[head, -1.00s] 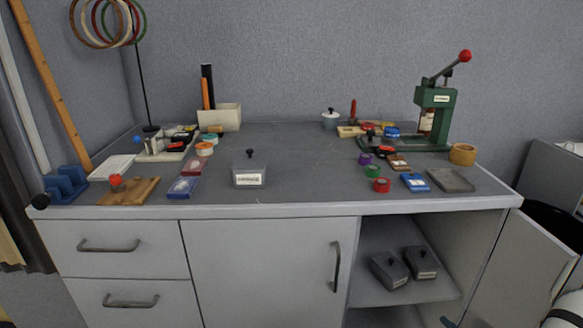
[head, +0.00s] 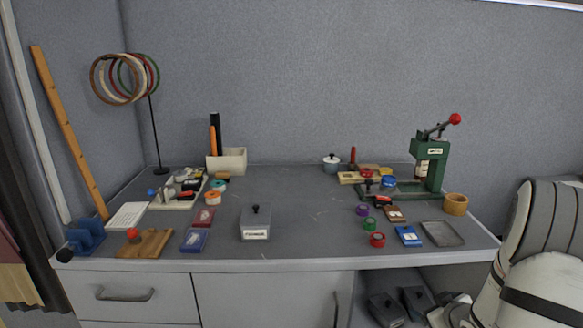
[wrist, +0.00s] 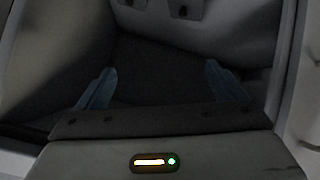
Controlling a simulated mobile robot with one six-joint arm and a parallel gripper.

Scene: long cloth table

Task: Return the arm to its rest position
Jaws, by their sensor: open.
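My arm (head: 545,265) shows as a white and grey mass at the right edge of the head view, in front of the right end of the table (head: 310,215). My gripper (wrist: 160,90) shows in the wrist view with its two bluish fingers wide apart. Nothing is between the fingers. Behind them is a dark, dim space with grey surfaces.
A grey lidded box (head: 256,224) stands near the table's front edge. A green press (head: 430,165) stands at the right. The table's middle back is clear.

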